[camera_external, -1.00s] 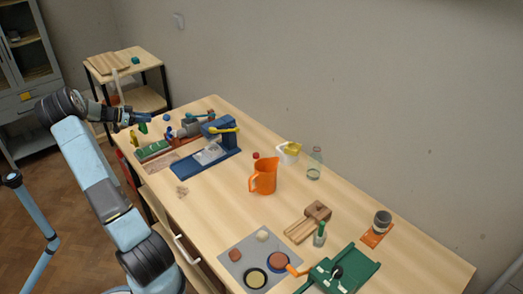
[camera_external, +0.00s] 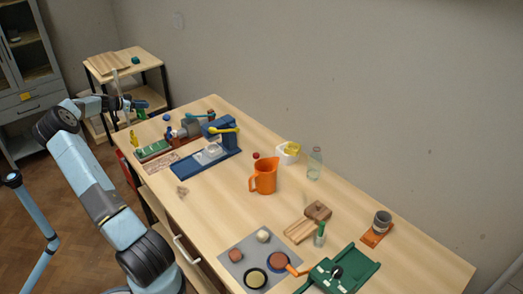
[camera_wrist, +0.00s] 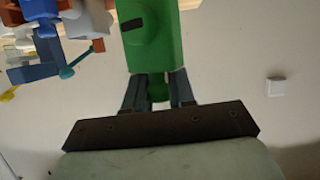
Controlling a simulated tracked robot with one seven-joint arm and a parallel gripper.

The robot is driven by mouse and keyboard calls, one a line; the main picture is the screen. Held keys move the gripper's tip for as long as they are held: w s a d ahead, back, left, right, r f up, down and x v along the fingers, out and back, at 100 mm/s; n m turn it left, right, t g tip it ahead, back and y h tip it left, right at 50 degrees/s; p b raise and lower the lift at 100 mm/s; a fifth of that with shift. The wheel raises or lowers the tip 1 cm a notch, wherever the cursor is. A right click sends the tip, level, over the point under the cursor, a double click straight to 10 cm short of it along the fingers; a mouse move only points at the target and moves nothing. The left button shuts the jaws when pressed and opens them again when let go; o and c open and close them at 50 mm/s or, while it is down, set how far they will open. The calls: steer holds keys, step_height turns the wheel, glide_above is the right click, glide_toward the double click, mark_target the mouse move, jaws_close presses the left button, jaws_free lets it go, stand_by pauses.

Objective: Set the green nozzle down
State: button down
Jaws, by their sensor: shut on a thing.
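The green nozzle (camera_wrist: 150,38) is held between the two dark fingers of my gripper (camera_wrist: 158,88) in the wrist view. It fills the upper middle of that view. In the external view my gripper (camera_external: 138,104) is at the far left end of the long table, with the green nozzle (camera_external: 141,113) small and partly hidden at its tip. The nozzle appears to be above the table's far end; I cannot tell whether it touches anything.
A blue press with a yellow lever (camera_external: 222,130) and a green-based tool (camera_external: 153,151) stand near my gripper. A yellow piece (camera_external: 133,139) stands at the table's left edge. An orange jug (camera_external: 264,177) is mid-table. A small side table (camera_external: 150,60) stands behind.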

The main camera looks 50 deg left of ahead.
steer(key=shift+w+a+f, duration=0.6)
steer(key=shift+a+f, duration=0.3)
steer(key=shift+f, duration=0.75)
steer(key=shift+w+a+f, duration=0.65)
steer(key=shift+a+f, duration=0.3)
steer(key=shift+f, duration=0.65)
steer(key=shift+w+a+f, duration=0.6)
steer(key=shift+a+f, duration=0.3)
steer(key=shift+f, duration=0.75)
steer(key=c, duration=0.9)
jaws_free()
steer(key=shift+c, duration=0.2)
steer(key=v, duration=1.2)
steer(key=shift+d, duration=0.1)
